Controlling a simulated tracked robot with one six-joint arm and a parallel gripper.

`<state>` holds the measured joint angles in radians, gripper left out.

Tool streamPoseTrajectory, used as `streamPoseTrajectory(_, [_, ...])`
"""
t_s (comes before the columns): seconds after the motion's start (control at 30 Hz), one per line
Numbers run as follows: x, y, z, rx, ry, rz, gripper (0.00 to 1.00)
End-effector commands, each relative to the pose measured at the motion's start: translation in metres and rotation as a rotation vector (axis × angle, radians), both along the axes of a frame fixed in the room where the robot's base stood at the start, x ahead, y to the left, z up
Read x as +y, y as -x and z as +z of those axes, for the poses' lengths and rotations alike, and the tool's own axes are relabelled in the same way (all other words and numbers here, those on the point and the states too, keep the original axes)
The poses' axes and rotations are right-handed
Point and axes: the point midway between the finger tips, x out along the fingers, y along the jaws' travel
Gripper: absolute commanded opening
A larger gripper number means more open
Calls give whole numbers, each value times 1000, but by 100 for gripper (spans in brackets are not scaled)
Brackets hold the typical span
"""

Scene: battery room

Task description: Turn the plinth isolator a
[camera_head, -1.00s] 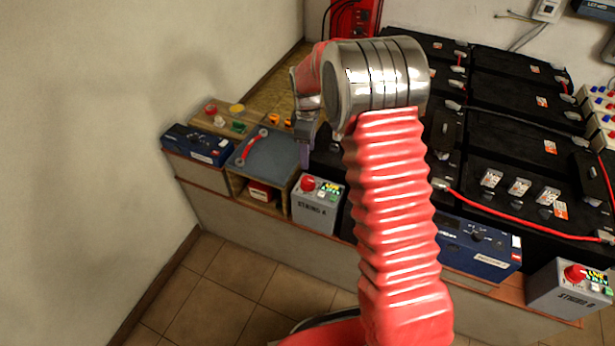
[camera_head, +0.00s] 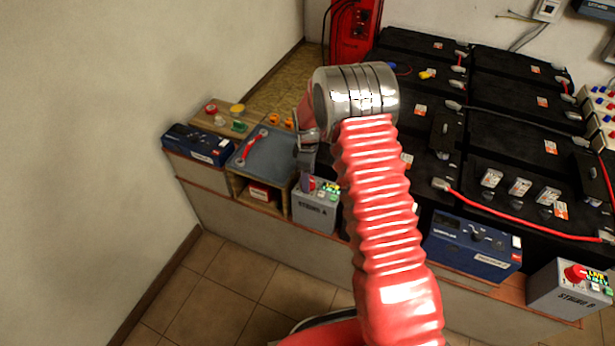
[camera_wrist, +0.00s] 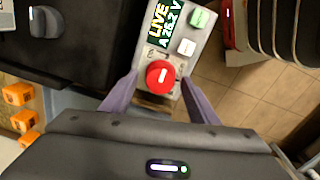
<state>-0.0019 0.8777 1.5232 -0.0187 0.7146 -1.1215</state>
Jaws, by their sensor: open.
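The isolator for string A is a grey box (camera_head: 315,216) at the front edge of the plinth in the head view, with a red knob on top. In the wrist view the red knob (camera_wrist: 160,76) has a pale mark across it, and the display (camera_wrist: 163,22) beside it reads LIVE, A 26.2 V. My gripper (camera_head: 305,181) is open, pointing down at the knob. In the wrist view its two purple fingers (camera_wrist: 159,84) stand on either side of the knob with visible gaps; their exact height over it cannot be told.
A second isolator, string B (camera_head: 568,292), stands far right. Black batteries (camera_head: 500,138) with cables fill the plinth behind. White and green buttons (camera_wrist: 186,46) sit beside the knob.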

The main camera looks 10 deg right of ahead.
Motion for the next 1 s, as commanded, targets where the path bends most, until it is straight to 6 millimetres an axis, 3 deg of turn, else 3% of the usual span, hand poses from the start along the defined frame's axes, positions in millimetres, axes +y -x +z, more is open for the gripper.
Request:
streamPoseTrajectory(0.2, [0,0,0,0,0,0,55])
streamPoseTrajectory(0.77, [0,0,1,-1,0,0,15])
streamPoseTrajectory(1.0, [0,-1,1,-2,1,-8,14])
